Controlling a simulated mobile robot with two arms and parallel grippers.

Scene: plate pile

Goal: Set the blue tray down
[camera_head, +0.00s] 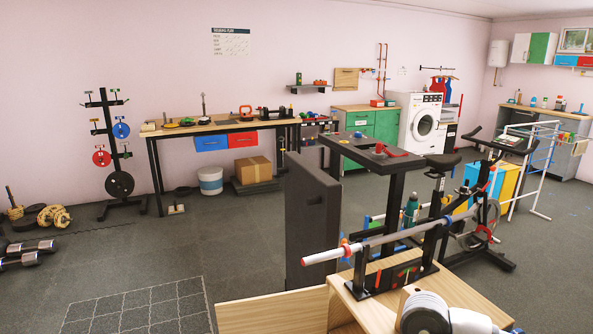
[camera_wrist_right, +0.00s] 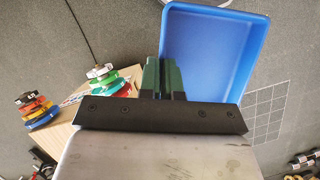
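The blue tray (camera_wrist_right: 215,48) shows in the right wrist view, a shallow rectangular tray with a raised rim and an empty visible inside. My right gripper (camera_wrist_right: 164,75) has its two dark green fingers close together, one on each side of the tray's left wall, and appears shut on it. The gripper's black palm hides the tray's lower part. The tray hangs over or lies above grey floor; its height is hard to tell. The head view does not clearly show the tray or either gripper; only part of a white arm of mine is at bottom right.
The right wrist view shows stacks of coloured discs (camera_wrist_right: 38,110) on a wooden surface (camera_wrist_right: 72,140) left of the tray. In the head view, a wooden bench (camera_head: 385,300) carries a rack with a barbell (camera_head: 385,238). A black upright pad (camera_head: 312,215) stands behind.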

